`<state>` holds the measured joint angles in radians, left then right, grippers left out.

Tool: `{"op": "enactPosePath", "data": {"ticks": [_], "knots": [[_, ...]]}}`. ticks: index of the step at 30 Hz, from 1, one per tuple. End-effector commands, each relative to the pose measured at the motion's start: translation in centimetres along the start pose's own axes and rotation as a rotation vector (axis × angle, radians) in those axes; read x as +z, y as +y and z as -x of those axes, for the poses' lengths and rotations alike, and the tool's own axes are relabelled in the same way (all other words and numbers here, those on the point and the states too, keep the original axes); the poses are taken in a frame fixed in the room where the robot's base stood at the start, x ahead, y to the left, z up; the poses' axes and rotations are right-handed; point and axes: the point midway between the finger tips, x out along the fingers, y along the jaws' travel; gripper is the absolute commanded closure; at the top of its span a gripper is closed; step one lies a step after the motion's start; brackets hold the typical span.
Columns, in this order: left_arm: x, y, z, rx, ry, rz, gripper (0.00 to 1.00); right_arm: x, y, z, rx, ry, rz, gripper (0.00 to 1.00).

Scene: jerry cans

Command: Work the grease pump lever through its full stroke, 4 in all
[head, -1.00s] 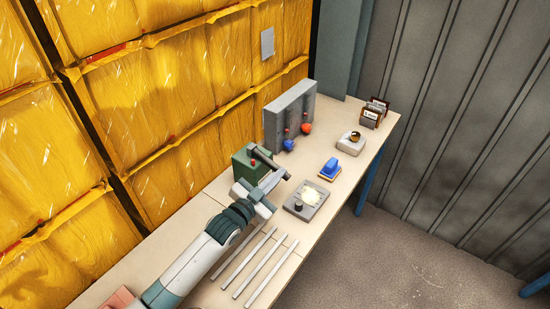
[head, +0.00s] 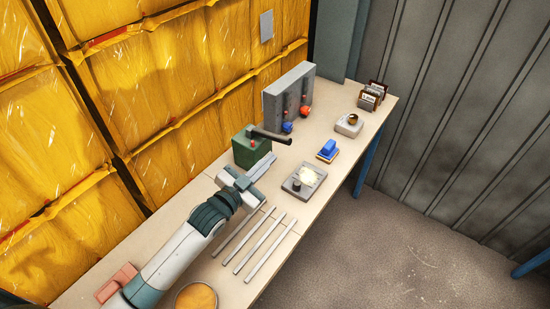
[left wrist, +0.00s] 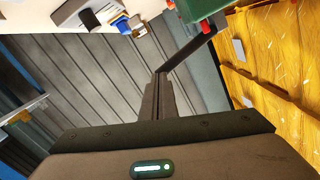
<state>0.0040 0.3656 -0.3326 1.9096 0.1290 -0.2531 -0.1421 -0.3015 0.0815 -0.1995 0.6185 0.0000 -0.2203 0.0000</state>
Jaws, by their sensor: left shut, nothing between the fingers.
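The grease pump is a green box (head: 245,150) with a dark lever (head: 272,136) on top, standing at the table's back edge in the head view. The lever sticks out to the right, sloping slightly down in the picture. My left gripper (head: 264,162) is shut and empty, in front of the box and below the lever. In the left wrist view its closed fingers (left wrist: 158,82) point at the lever (left wrist: 190,48), and the fingertips overlap the lever's end in the picture. I cannot tell if they touch. The green box (left wrist: 198,8) is cut off at the top.
Right of the pump stand a grey panel (head: 290,92) with red and blue knobs, a grey plate (head: 304,180), and a blue block (head: 328,149). Several pale rods (head: 266,250) lie in front. A pink block (head: 118,283) and round dish (head: 196,298) sit near my left arm.

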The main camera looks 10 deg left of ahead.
Motion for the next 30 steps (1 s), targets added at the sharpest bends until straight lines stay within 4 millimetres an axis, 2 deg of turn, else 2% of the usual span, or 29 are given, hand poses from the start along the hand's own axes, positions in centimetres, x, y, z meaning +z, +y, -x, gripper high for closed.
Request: {"op": "enactPosePath", "data": {"ticks": [3,9,30], "knots": [[0.3,0.1,2.1,0.000,0.001,-0.002,1.00,-0.6,0.1,-1.0,0.001,0.008,0.000,0.69],[0.0,0.0,4.1,0.000,0.001,0.000,1.00,-0.5,0.1,-1.5,0.001,0.008,0.000,0.69],[-0.1,-0.1,4.6,-0.001,0.002,0.000,1.00,-0.1,-0.3,-1.5,-0.003,0.003,0.000,0.69]]}}
